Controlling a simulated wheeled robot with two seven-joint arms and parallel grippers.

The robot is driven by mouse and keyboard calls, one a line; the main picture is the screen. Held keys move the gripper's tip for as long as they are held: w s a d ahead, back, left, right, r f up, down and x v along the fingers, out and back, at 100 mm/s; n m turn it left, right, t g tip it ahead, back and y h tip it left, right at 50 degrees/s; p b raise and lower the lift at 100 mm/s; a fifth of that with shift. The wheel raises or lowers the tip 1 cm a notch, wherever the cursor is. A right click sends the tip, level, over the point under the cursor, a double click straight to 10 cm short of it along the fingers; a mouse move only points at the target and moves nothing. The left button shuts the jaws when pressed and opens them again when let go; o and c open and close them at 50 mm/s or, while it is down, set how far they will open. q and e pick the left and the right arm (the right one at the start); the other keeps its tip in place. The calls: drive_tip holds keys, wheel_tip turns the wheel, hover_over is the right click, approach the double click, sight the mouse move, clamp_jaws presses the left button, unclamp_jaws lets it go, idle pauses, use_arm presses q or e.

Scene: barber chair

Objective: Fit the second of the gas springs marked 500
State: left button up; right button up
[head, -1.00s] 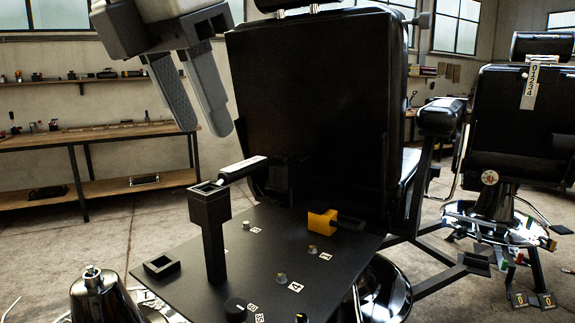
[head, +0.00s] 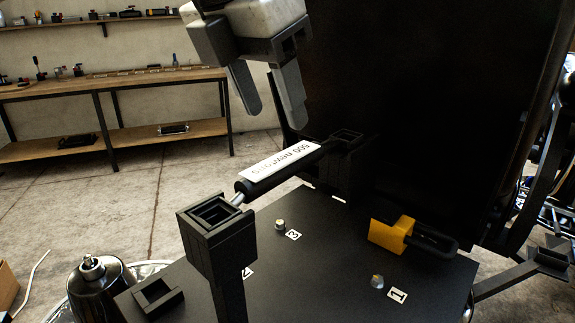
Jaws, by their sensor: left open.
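A gas spring (head: 285,170) with a black body, a bright rod and a white label reading 500 lies slanted over the black plate (head: 330,280). Its rod end is at the square-topped black post (head: 217,225); I cannot tell whether it touches. Its far end reaches toward a dark bracket (head: 347,138) by the chair back. My left gripper (head: 272,112) is open and empty, fingers pointing down, above and apart from the spring. My right gripper is not in view. No other gas spring is clearly seen.
A yellow block (head: 391,234) with a black loop sits on the plate at right, near small pegs and number labels. A small black open-topped holder (head: 158,298) is at front left. The black chair back (head: 420,110) fills the right. A workbench (head: 110,85) stands behind.

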sight(287, 157)
use_arm(q)
drive_tip(key=x, duration=0.3)
drive_tip(key=shift+p+x, duration=0.45)
drive_tip(key=shift+x, duration=2.3)
drive_tip(key=shift+a, duration=0.15)
clamp_jaws()
